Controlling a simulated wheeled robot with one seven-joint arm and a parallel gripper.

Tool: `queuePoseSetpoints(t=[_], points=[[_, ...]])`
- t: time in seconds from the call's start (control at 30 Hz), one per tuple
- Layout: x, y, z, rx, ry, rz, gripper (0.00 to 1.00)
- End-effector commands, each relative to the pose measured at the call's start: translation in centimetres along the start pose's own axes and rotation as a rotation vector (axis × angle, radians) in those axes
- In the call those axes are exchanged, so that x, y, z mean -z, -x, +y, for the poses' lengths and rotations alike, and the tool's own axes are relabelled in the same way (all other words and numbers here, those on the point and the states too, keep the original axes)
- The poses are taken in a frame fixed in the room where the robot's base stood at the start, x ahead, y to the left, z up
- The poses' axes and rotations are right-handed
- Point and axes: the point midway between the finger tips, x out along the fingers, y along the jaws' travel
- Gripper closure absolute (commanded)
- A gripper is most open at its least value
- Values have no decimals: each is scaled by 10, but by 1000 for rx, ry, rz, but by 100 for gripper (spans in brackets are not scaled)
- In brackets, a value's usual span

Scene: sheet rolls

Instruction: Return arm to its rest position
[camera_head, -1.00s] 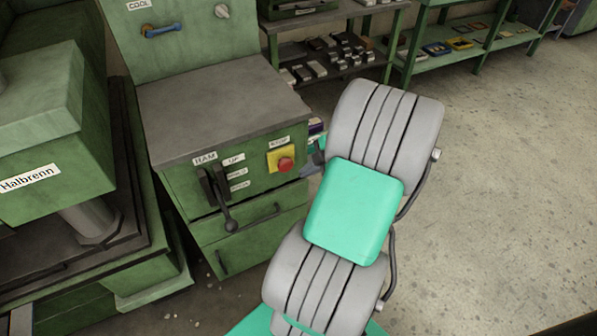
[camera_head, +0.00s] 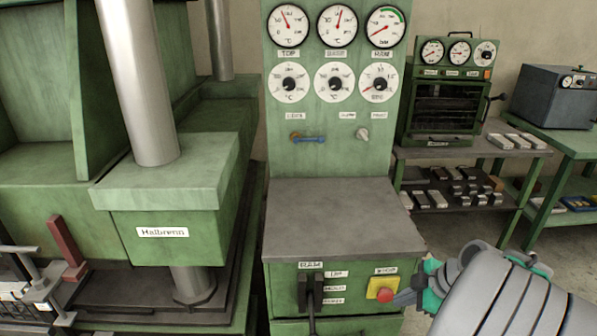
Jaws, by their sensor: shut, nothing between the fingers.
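My arm (camera_head: 500,295), grey with teal parts, reaches in from the lower right. My gripper (camera_head: 405,297) is small and partly hidden at the arm's far end. It is shut and empty, its tip beside the red stop button (camera_head: 384,296) on a yellow plate. I cannot tell whether the tip touches the button.
The green control cabinet (camera_head: 335,225) has a grey top, dials above and a black RAM lever (camera_head: 312,295) on its front. The green press (camera_head: 165,215) stands at the left. A shelf (camera_head: 475,153) with metal blocks and a small oven (camera_head: 445,105) stands at the right.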

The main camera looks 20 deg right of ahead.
Motion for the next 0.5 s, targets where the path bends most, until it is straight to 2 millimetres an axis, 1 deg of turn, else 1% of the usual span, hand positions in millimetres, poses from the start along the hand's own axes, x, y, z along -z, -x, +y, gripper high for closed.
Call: queuePoseSetpoints(t=[0.03, 0.07, 0.1, 0.17, 0.2, 0.27, 0.3, 0.4, 0.5], points=[[41, 8, 2, 35, -48, -32, 100], [62, 10, -1, 52, -101, -59, 100], [88, 12, -7, 68, -176, -96, 100], [124, 17, -19, 75, -289, -153, 100], [146, 22, -29, 70, -364, -187, 100], [177, 31, -45, 50, -477, -233, 100], [195, 38, -57, 29, -552, -257, 100], [229, 55, -86, -31, -731, -293, 100], [245, 67, -107, -81, -869, -303, 100]])
